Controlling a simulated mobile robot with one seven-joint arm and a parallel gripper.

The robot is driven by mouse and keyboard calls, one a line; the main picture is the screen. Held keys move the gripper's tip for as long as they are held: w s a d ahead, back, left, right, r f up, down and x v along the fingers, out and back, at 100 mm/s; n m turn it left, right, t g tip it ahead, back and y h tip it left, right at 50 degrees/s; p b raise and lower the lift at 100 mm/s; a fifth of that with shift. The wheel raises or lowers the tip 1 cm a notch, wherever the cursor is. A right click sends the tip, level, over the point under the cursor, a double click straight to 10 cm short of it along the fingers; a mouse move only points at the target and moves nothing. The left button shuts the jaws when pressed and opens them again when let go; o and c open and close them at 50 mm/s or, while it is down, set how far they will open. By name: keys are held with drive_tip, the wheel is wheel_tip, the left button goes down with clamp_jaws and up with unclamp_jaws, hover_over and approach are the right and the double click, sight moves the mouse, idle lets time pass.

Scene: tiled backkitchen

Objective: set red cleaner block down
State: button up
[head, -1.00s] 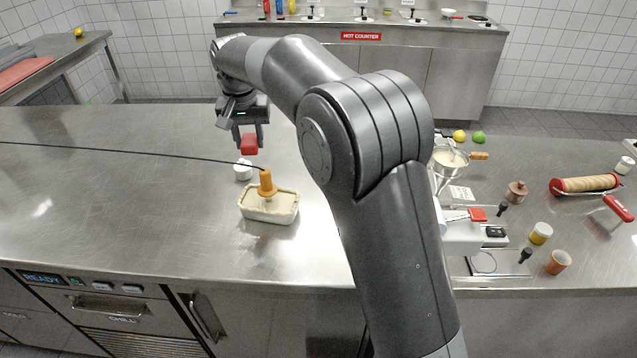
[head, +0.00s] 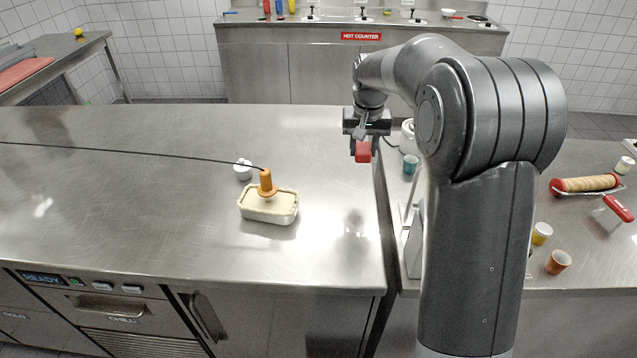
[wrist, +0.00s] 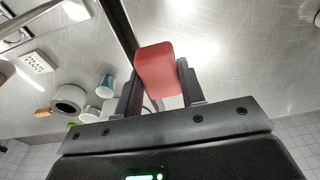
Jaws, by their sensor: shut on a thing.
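The red cleaner block (head: 363,153) is a small red block with rounded edges. My gripper (head: 363,148) is shut on it and holds it in the air, near the right end of the left steel counter (head: 150,225). In the wrist view the block (wrist: 158,75) sits between the two fingers of my gripper (wrist: 160,88), with steel surfaces and a dark gap between counters behind it. The block's underside appears clear of the counter, with a dim reflection below it.
A teal cup (head: 410,164) stands on the right counter. A rolling pin (head: 586,183) lies farther right. The left counter's right end is bare.

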drive_tip(key=shift+a+f, duration=0.2)
drive_tip(key=shift+f, duration=0.3)
hover_over(319, 182)
drive_tip(key=f, duration=0.7)
drive_tip(key=shift+s, duration=0.25)
drive_tip(key=shift+f, duration=1.95)
drive_tip(key=o, duration=1)
drive_tip(key=shift+f, duration=0.1)
